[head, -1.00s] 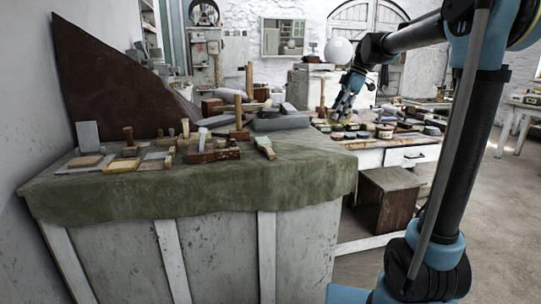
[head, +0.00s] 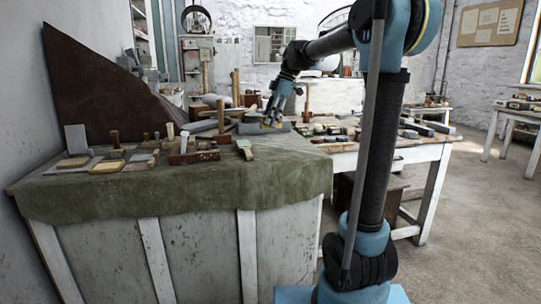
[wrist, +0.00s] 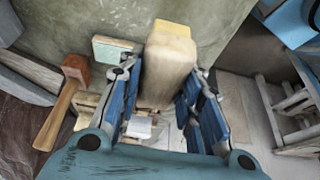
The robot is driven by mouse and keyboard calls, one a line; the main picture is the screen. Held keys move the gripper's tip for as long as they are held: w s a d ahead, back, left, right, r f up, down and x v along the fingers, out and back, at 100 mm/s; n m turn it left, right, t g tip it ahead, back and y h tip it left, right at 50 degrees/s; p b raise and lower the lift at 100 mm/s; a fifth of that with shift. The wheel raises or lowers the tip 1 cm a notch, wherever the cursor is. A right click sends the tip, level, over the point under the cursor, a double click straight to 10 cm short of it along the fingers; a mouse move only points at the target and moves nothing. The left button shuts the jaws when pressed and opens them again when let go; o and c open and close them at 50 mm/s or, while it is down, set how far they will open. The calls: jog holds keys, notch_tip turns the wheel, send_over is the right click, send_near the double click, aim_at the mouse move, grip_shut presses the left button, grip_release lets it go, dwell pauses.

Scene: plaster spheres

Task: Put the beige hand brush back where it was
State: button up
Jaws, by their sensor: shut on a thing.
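My gripper (head: 274,112) is above the back right part of the green-cloth-covered bench (head: 190,189) in the head view. In the wrist view, my gripper (wrist: 160,108) is shut on the beige hand brush (wrist: 167,65), with blue fingers on both sides of it. The brush is a pale beige block with a yellowish far end. In the head view the brush is small and mostly hidden by the fingers. I cannot tell whether it touches anything below.
A pale green-edged brush (head: 244,149) lies on the cloth near the bench's right edge. A wooden mallet (wrist: 62,100) is left of my gripper in the wrist view. Wooden tools and trays crowd the bench's back.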

jog(key=shift+f, duration=5)
jog(key=o, duration=0.9)
jog(key=shift+f, duration=0.1)
jog(key=shift+o, duration=0.2)
jog(key=v, duration=1.2)
jog(key=s+d+f+m+t+h, duration=0.1)
jog(key=s+d+f+m, duration=0.4)
jog(key=s, duration=0.4)
jog(key=s+d+f+m+t+h, duration=0.1)
jog(key=s+d+f+m, duration=0.4)
jog(key=s, duration=0.3)
jog(key=s+d+f+m, duration=0.2)
jog(key=s+f+m, duration=0.1)
jog(key=s+f, duration=0.2)
jog(key=s+d+f+m+t+h, duration=0.1)
jog(key=s+d+f+m, duration=0.2)
jog(key=f, duration=0.4)
jog(key=s+d+f+m+h, duration=0.1)
jog(key=s+d+f+m, duration=0.1)
jog(key=s+f+m, duration=0.3)
jog(key=s+f, duration=0.2)
jog(key=s, duration=0.1)
jog(key=shift+d, duration=0.35)
